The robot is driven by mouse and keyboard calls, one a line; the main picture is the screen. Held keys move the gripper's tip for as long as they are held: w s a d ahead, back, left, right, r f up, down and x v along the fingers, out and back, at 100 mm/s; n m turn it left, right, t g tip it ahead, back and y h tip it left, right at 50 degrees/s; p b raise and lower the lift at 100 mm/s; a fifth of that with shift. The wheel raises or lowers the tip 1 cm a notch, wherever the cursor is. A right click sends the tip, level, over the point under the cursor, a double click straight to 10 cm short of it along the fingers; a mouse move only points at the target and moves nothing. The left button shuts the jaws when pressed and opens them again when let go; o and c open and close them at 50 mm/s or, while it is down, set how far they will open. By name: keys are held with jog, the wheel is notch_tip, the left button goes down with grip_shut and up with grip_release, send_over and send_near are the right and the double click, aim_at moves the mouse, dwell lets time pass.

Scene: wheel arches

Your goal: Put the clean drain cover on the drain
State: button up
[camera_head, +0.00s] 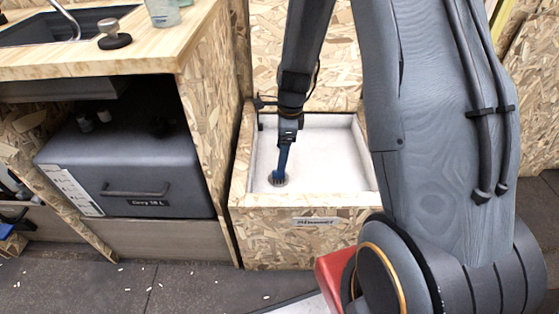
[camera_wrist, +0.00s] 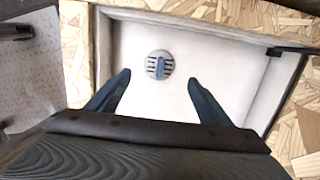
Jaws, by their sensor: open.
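A round grey drain cover (camera_wrist: 160,65) with dark slots and a blue grip across its middle lies on the floor of the white shower tray (camera_wrist: 210,55). The drain opening under it is not visible. In the head view the drain cover (camera_head: 277,180) shows as a small grey disc, partly behind my gripper (camera_head: 282,170). My gripper (camera_wrist: 159,78) is open and empty, its two blue fingers apart, pointing down over the tray. In the wrist view the cover appears between and beyond the fingertips, apart from them.
A chipboard frame (camera_head: 300,222) with a label surrounds the tray. A dark grey tank (camera_head: 135,155) sits below. White bits litter the floor.

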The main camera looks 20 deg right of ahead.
jog(key=s+a+r+n, duration=0.4)
jog(key=s+r+n, duration=0.15)
jog(key=r, duration=0.25)
jog(key=s+a+r+n, duration=0.4)
jog(key=r+n, duration=0.2)
jog(key=r, duration=0.3)
jog(key=s+a+r+n, duration=0.1)
jog(key=s+r+n, duration=0.2)
jog(key=s+n, duration=0.3)
jog(key=s+a+r+n, duration=0.2)
jog(key=s+r+n, duration=0.2)
jog(key=s+n, duration=0.3)
jog(key=shift+s+a+r+h, duration=0.15)
jog(key=shift+s+r+h, duration=0.2)
jog(key=shift+s, duration=0.8)
jog(key=shift+f, duration=0.1)
jog(key=d+r+m+p, duration=0.3)
jog(key=d+r+p, duration=0.7)
jog(key=p, duration=1)
jog(key=shift+r+h, duration=0.35)
jog(key=shift+r, duration=0.35)
